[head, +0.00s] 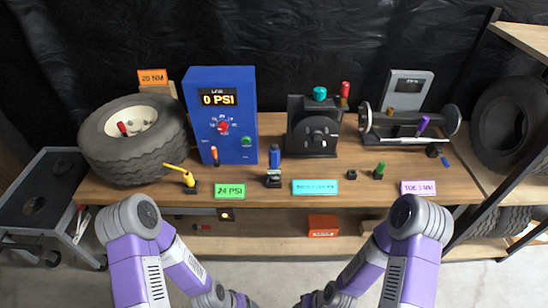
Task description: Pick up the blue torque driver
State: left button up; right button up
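The blue torque driver (275,156) appears to be the upright blue handle in a small dark stand (274,179) near the front middle of the wooden bench (258,190). Its lower end is hidden in the stand. Both my purple and grey arms stay low in front of the bench, well away from the driver. Their wrist ends run toward the bottom edge of the picture, and no fingers of either gripper show.
A blue box reading 0 PSI (222,105) stands behind left. A yellow tool (188,178) and a tire (140,155) are further left. A black machine (313,125) stands behind right. A green label (230,190) and a cyan label (315,187) lie along the front edge.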

aim_at(274, 156)
jog(key=z, duration=0.15)
jog(key=k, duration=0.35)
jog(key=u, duration=0.9)
jog(key=i, duration=1.15)
jog(key=u, duration=0.25)
